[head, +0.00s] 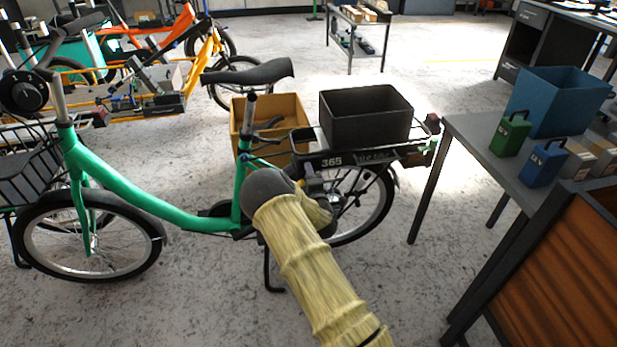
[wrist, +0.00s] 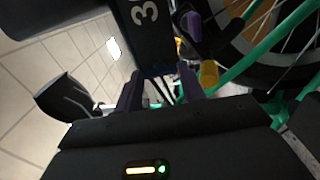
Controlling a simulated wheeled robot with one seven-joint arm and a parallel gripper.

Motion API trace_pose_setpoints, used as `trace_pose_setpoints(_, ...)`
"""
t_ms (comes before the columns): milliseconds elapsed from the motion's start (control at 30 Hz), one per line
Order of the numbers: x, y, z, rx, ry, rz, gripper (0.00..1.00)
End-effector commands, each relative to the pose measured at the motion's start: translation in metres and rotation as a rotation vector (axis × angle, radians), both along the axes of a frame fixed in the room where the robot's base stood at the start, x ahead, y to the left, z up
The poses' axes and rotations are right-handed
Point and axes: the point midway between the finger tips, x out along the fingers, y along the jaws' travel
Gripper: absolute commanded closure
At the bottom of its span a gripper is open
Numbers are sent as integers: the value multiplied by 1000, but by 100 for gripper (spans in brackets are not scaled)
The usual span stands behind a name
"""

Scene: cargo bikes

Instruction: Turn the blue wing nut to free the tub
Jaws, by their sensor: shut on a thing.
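In the head view my yellow-sleeved arm covers most of the gripper.
A purple lever (wrist: 190,25) and a yellow knob (wrist: 208,74) hang close right of the fingers, near the rear wheel spokes. A brown box (head: 290,108) stands behind the bike. A table (head: 462,130) with a blue bin (head: 560,98) is at right.

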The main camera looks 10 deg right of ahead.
Motion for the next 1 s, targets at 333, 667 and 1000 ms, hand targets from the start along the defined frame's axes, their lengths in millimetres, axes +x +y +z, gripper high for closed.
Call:
trace_pose_setpoints(333, -2, 0, -3, -54, 7, 0, 83)
trace_pose_setpoints(667, -1, 0, -3, -52, 7, -1, 46)
trace_pose_setpoints(1000, -1, -1, -2, -51, 5, -2, 38)
